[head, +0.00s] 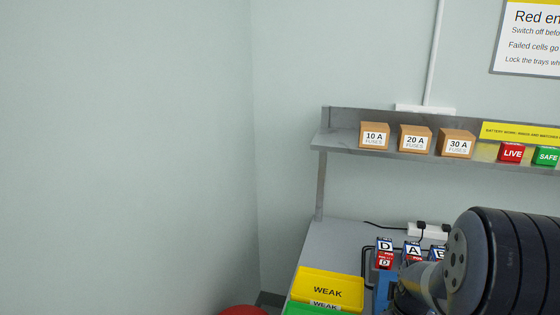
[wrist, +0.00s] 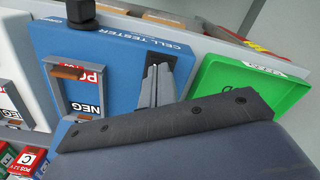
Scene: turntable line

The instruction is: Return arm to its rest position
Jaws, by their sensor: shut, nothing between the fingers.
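My gripper (wrist: 158,88) shows in the wrist view with its two grey fingers together and nothing between them. It is over or in front of the blue cell tester (wrist: 115,48); I cannot tell whether it touches it. In the head view a large dark joint of my arm fills the lower right, and my fingers cannot be made out there.
The wrist view shows a green tray (wrist: 207,80) right of the tester and labelled cells (wrist: 22,160) at lower left. The head view shows a yellow WEAK tray (head: 328,274), cells (head: 384,246) and a shelf (head: 340,139) with fuse boxes (head: 415,138) above the bench.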

